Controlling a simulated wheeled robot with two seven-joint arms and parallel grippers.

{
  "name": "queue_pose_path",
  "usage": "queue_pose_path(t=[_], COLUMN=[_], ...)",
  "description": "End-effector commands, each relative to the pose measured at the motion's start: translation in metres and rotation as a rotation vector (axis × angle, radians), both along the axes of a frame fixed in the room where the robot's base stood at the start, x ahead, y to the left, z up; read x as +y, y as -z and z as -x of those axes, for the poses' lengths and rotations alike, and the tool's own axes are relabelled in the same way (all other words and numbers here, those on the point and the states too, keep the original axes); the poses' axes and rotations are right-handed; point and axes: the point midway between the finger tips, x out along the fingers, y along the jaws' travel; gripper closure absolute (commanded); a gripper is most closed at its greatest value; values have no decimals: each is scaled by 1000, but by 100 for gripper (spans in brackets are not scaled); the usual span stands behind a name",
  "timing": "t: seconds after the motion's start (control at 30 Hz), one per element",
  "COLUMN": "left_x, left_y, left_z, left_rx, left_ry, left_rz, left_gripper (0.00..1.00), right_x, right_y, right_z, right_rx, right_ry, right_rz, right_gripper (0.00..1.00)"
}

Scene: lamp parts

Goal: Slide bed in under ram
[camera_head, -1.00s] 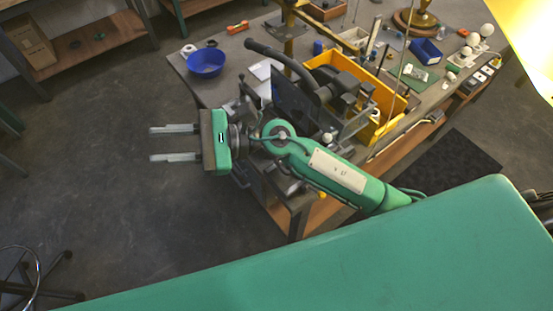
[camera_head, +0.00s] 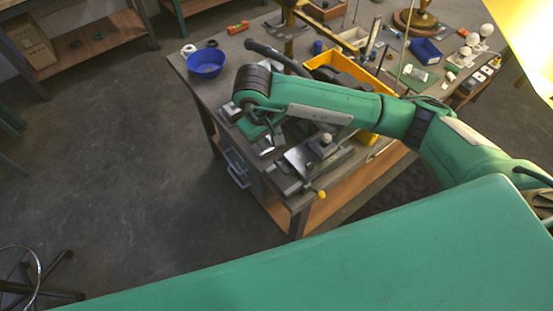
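My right arm reaches in from the right over the workbench. My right gripper (camera_head: 262,138) points down at the bench's near left part, beside a grey metal fixture (camera_head: 302,160) with a pale ball knob (camera_head: 326,138). This fixture looks like the sliding bed, but I cannot be sure. My forearm and wrist cover much of the machine behind it, so the ram cannot be made out. The machine's dark curved lever (camera_head: 275,56) shows above my forearm. The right fingertips are not clear, and contact cannot be told. My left gripper is out of view.
A blue bowl (camera_head: 206,63) and a white roll (camera_head: 189,49) stand at the bench's left end. A yellow bin (camera_head: 325,60) lies partly behind my forearm. A yellow knob (camera_head: 321,195) sticks out at the front edge.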

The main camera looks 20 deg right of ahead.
Motion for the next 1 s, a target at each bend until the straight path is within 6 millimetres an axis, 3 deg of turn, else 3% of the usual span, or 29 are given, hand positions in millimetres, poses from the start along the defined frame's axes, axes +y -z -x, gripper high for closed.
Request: queue_pose_path(t=[0.17,0.7,1.0], left_x=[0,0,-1], left_y=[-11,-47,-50], left_z=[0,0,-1], left_rx=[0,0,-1], left_ry=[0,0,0], left_rz=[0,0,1], left_gripper=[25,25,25], right_x=[-3,-18,-21], right_y=[19,115,133], right_z=[1,-5,-7], right_rx=[7,5,3], right_ry=[2,3,1], right_rz=[-2,-5,-5], right_gripper=[67,67,67])
